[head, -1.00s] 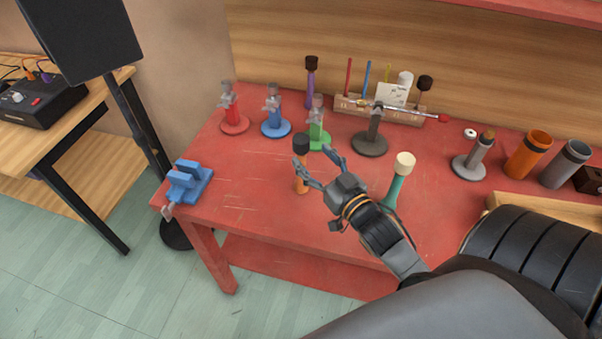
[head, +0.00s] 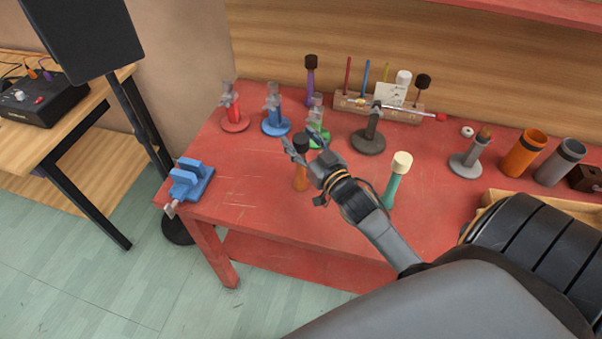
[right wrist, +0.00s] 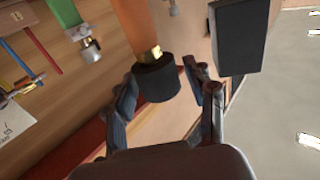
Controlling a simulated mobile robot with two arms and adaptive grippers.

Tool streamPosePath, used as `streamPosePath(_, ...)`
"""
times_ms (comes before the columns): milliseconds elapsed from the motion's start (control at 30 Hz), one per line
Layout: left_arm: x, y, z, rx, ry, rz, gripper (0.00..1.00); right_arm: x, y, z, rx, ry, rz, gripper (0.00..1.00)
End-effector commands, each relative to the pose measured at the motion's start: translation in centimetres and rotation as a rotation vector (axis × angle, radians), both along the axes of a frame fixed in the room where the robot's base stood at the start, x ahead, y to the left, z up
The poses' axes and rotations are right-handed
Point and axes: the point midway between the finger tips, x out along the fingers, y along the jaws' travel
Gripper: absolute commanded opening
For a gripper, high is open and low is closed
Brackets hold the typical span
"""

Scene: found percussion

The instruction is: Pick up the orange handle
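The orange handle (head: 300,181) stands upright on the red table, with a black head (head: 302,147) on top. My right gripper (head: 300,138) is at the head's height, its fingers open and reaching past the head. In the right wrist view the black head (right wrist: 156,82) shows between the two spread fingers (right wrist: 160,80), with a gap on the right side. My left gripper is not in view.
A teal handle with a cream head (head: 401,164) stands right of my gripper. A green stand (head: 317,136), a blue stand (head: 275,126) and a dark stand (head: 370,140) are behind. A blue vise (head: 190,182) sits at the left edge. The table's front left is clear.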

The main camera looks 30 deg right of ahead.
Motion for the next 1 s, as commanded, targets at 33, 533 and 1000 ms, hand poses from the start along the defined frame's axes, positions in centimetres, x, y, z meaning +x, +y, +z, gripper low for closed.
streamPosePath(33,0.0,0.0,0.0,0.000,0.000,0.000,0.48,0.0,0.0,0.0,0.000,0.000,0.000,0.38)
streamPosePath(533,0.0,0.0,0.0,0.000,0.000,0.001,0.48,0.0,0.0,0.1,0.000,-0.001,0.000,0.00)
streamPosePath(1000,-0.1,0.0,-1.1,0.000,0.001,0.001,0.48,-2.3,0.5,5.7,-0.003,-0.004,0.002,0.00)
